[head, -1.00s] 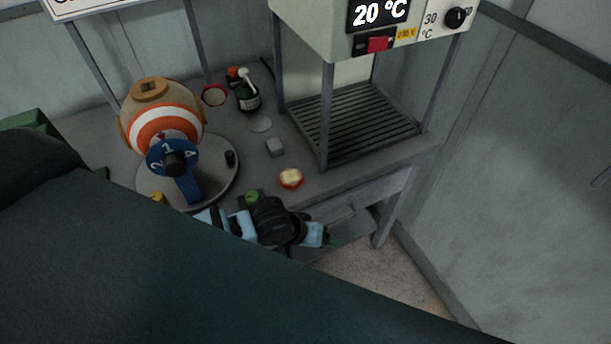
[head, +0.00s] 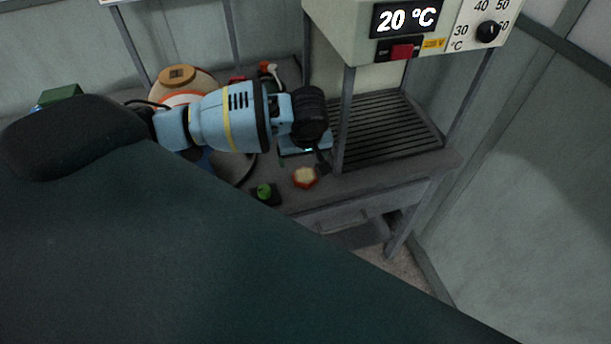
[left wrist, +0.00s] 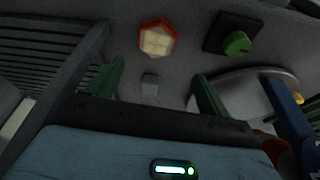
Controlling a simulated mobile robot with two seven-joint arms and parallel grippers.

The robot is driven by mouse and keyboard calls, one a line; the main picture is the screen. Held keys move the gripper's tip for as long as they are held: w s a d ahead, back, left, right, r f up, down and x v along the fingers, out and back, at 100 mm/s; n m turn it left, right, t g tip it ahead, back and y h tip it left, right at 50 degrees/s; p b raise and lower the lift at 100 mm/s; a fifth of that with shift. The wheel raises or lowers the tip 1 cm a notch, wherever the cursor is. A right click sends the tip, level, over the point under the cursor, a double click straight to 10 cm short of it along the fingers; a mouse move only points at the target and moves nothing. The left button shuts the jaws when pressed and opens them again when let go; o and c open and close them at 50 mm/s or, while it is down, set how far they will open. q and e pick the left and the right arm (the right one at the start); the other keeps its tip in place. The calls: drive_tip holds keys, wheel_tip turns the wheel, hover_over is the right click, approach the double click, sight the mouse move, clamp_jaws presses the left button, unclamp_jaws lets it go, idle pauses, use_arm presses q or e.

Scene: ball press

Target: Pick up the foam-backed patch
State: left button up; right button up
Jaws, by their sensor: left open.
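The foam-backed patch appears to be the red-edged hexagonal piece with a cream padded face (head: 305,177), lying on the grey bench near its front edge. It also shows in the left wrist view (left wrist: 157,41), beyond my fingertips. My left gripper (head: 302,160) is above the bench, just behind the patch in the head view. In the left wrist view its two green fingers (left wrist: 158,72) are spread apart, with nothing held between them. A small grey block (left wrist: 150,83) shows below and between the fingers, and the patch is apart from them. My right gripper is not in view.
The press frame with a slatted base (head: 390,128) stands right of my gripper, its post (head: 345,120) close by. A black block with a green knob (head: 265,192) sits left of the patch.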

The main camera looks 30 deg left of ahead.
sight(305, 175)
use_arm(q)
drive_tip(key=x, duration=0.2)
drive_tip(key=shift+f, duration=0.3)
drive_tip(key=shift+d+f, duration=0.1)
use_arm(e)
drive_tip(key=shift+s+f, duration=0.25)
use_arm(q)
drive_tip(key=f, duration=0.3)
drive_tip(key=f+b, duration=0.1)
drive_tip(key=shift+w+d+f, duration=0.1)
drive_tip(key=shift+w+f, duration=0.1)
drive_tip(key=shift+w, duration=0.2)
drive_tip(key=shift+w+f, duration=0.15)
drive_tip(key=shift+f, duration=0.15)
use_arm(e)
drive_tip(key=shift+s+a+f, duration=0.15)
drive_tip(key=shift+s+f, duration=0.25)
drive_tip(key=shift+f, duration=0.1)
use_arm(q)
drive_tip(key=c, duration=1.1)
drive_tip(key=shift+o, duration=0.2)
drive_tip(key=shift+r, duration=0.1)
